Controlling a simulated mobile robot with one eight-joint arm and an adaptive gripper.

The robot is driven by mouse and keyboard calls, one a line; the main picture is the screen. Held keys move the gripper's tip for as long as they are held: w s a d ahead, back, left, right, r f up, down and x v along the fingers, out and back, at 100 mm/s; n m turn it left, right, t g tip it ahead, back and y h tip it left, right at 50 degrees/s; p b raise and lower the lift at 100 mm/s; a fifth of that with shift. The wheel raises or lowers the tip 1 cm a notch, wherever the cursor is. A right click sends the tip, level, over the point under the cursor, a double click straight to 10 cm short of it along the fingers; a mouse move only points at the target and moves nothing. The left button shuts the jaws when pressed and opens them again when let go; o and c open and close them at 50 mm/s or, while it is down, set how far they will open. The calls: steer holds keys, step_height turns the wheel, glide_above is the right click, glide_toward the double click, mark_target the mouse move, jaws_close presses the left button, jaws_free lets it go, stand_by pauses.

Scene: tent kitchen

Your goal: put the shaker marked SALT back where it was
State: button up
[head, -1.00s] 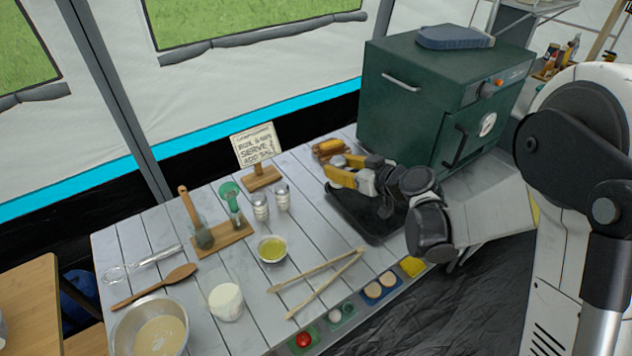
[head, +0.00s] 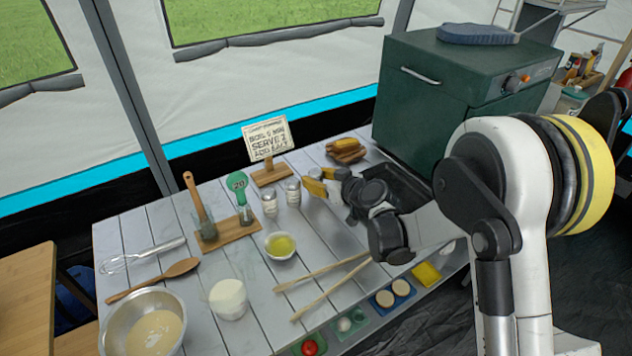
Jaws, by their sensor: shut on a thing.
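Two small glass shakers with metal tops stand upright side by side on the slatted table, the left one (head: 269,203) and the right one (head: 293,192). Their markings are too small to read, so I cannot tell which says SALT. My gripper (head: 306,185), with yellow fingers, reaches in low from the right and is shut on the right shaker. That shaker still stands at table level beside the other one. The far finger and the exact contact are partly hidden.
A sign (head: 266,138) stands behind. A bowl of yellow liquid (head: 280,246), a white cup (head: 228,299) and tongs (head: 325,285) lie in front. A green oven (head: 425,110) is at the back right.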

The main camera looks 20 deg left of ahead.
steer(key=shift+r, duration=0.15)
steer(key=o, duration=0.9)
